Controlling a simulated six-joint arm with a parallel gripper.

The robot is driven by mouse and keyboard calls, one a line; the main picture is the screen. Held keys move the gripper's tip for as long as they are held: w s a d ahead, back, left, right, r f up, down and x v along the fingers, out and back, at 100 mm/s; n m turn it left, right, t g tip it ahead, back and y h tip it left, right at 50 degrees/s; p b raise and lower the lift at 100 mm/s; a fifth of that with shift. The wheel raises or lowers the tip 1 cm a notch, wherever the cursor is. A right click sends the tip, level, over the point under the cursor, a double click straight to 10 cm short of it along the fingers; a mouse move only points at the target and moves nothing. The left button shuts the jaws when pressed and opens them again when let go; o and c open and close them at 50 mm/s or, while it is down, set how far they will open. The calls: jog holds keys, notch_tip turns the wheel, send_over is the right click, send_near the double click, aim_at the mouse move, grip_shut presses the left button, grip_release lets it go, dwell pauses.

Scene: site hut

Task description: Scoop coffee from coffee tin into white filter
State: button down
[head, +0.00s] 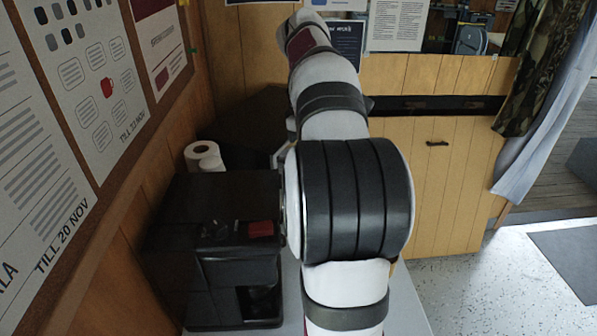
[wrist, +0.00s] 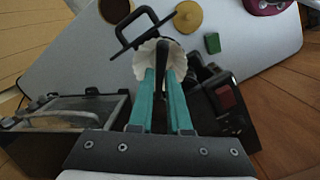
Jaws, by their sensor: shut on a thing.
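My gripper (wrist: 162,75), with two teal fingers, shows in the wrist view. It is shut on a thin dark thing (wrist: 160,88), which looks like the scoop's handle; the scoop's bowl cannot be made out. The fluted white filter (wrist: 143,62) lies just beyond the fingertips, partly covered by them. Whether the scoop touches it, or holds coffee, I cannot tell. A pink container (wrist: 256,6) with a brown top, perhaps the coffee tin, is cut off at the top edge. In the head view my arm hides the gripper.
A black machine (wrist: 225,97) with a red switch stands right of the fingers; it also shows in the head view (head: 225,190). A black handle frame (wrist: 122,32), tan disc (wrist: 188,17) and green block (wrist: 212,43) are near. White table (wrist: 265,55) is clear at right.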

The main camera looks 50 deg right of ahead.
jog(key=s+d+n, duration=0.1)
jog(key=n, duration=0.1)
jog(key=s+d+f+n+t, duration=0.1)
jog(key=n, duration=0.2)
jog(key=d+n, duration=0.1)
jog(key=n, duration=0.1)
jog(key=shift+s+d+f+n+h, duration=0.25)
jog(key=shift+s+f+n+h, duration=0.05)
jog(key=shift+s, duration=0.1)
jog(key=n+t+h, duration=0.1)
jog(key=h, duration=0.2)
jog(key=a+n+t+h, duration=0.1)
jog(key=h, duration=0.2)
jog(key=a+n+t+h, duration=0.1)
jog(key=n+h, duration=0.1)
jog(key=h, duration=0.2)
jog(key=shift+w+a, duration=0.2)
jog(key=shift+w, duration=0.1)
jog(key=shift+r, duration=0.1)
jog(key=shift+d, duration=0.15)
